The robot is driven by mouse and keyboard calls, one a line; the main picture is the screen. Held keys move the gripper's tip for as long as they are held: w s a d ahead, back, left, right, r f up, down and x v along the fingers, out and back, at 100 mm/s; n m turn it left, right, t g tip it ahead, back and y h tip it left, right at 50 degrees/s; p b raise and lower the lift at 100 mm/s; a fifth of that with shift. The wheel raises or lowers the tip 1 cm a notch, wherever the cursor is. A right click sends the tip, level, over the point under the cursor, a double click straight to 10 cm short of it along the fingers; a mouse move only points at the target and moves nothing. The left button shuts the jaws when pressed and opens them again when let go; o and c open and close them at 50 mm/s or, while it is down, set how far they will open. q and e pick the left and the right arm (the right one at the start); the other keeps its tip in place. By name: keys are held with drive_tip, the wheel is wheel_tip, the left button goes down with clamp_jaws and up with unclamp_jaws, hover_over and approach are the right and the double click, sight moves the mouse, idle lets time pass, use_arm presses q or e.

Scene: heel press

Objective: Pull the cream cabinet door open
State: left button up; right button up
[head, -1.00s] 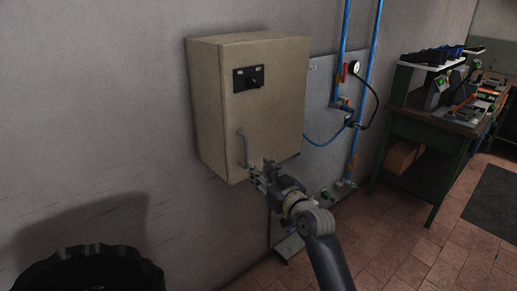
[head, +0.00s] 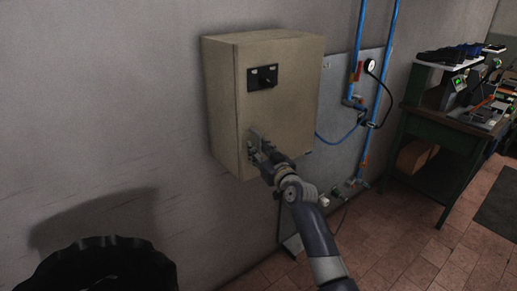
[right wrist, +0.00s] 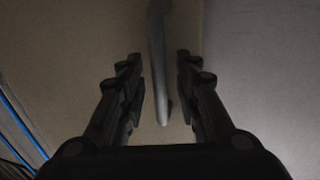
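The cream cabinet (head: 224,110) hangs on the wall, and its door (head: 297,105) looks closed. A black plate with a knob (head: 262,77) is high on the door. My right gripper (head: 257,146) is at the door's lower left and mostly hides the handle in the head view. In the right wrist view the grey bar handle (right wrist: 157,45) runs between the two fingers of my right gripper (right wrist: 160,85). The fingers stand apart, one on each side of the bar, and show gaps to it. My left gripper is not in view.
Blue pipes (head: 357,50) and a gauge (head: 370,66) are on a panel right of the cabinet. A green workbench (head: 437,150) with equipment stands further right. A dark round bin (head: 95,265) is at the lower left. Tiled floor is open before the bench.

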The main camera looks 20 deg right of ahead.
drive_tip(key=shift+w, duration=0.2)
drive_tip(key=shift+c, duration=0.3)
clamp_jaws()
